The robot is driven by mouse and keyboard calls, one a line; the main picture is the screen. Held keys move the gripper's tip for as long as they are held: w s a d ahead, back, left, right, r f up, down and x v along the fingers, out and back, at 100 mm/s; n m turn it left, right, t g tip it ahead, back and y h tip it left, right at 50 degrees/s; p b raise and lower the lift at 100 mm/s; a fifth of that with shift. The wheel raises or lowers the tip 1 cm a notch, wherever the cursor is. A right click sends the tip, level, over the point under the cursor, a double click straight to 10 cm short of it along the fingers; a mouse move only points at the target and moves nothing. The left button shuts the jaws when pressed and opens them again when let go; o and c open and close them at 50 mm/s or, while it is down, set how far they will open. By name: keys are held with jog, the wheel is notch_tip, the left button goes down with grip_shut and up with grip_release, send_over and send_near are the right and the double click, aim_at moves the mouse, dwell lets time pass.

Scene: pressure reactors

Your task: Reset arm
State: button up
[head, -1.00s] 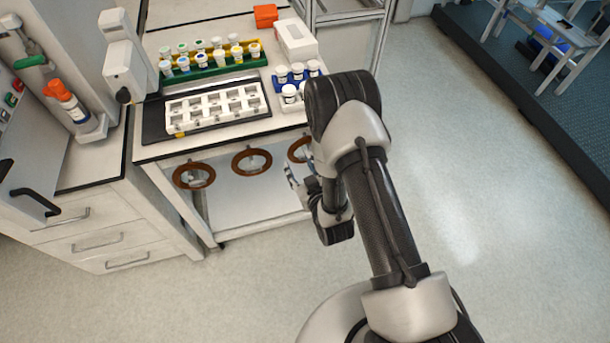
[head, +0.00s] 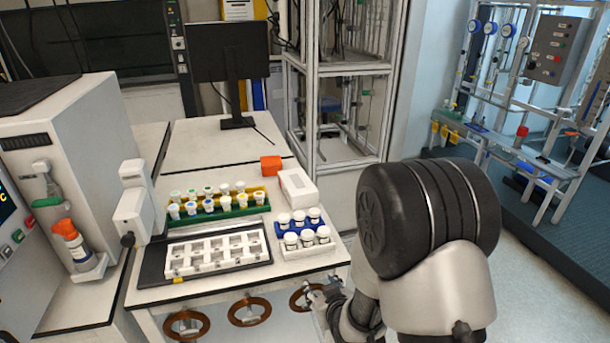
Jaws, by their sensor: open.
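My arm rises at the lower right of the head view, its large dark elbow joint closest to the camera. My gripper (head: 318,298) is at the front right edge of the white workbench (head: 200,293), in front of the brown ring handles. It is small in the picture and partly cut off by the lower edge and my arm. Its fingers look apart, with nothing visible between them.
On the bench stand a white slotted tray (head: 218,252), a green and yellow vial rack (head: 215,209), white-capped jars (head: 305,239), a white box (head: 297,188) and an orange block (head: 271,164). A monitor (head: 229,62) stands behind. Open floor (head: 523,267) lies to the right.

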jog(key=s+d+r+m+g+h, duration=0.1)
jog(key=s+d+r+g, duration=0.1)
jog(key=s+d+r, duration=0.35)
jog(key=s+d+r+m+g+h, duration=0.1)
jog(key=s+d+r+m, duration=0.1)
jog(key=s+r, duration=0.65)
jog(key=s+d+r+g, duration=0.1)
jog(key=s+r, duration=0.2)
jog(key=s, duration=0.4)
jog(key=s+d+r+m+g, duration=0.1)
jog(key=s+r, duration=0.3)
jog(key=s, duration=0.4)
jog(key=shift+s+d+r+g+h, duration=0.2)
jog(key=shift+r+g+h, duration=0.15)
jog(key=shift+g, duration=0.25)
